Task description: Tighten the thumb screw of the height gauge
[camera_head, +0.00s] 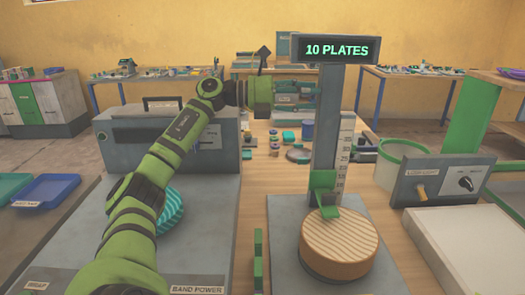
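The height gauge has a grey upright post (326,125) with a numbered scale strip (345,150) on its right side. A green slider (322,182) sits low on the post, and its arm reaches over a round tan striped stack (338,240) on the grey base. I cannot make out the thumb screw clearly. My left gripper (308,95) points right, level with the upper post, at or just behind its left edge. Its fingertips are small and partly merge with the post, so I cannot tell whether they are open or touch anything. My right gripper is not in view.
A sign (337,49) reading "10 PLATES" tops the post. A grey machine (140,135) stands left, with a teal striped round thing (170,210) partly behind my arm. A control box (440,182) and green-rimmed bucket (402,148) stand right. Small parts (300,153) lie behind the post.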

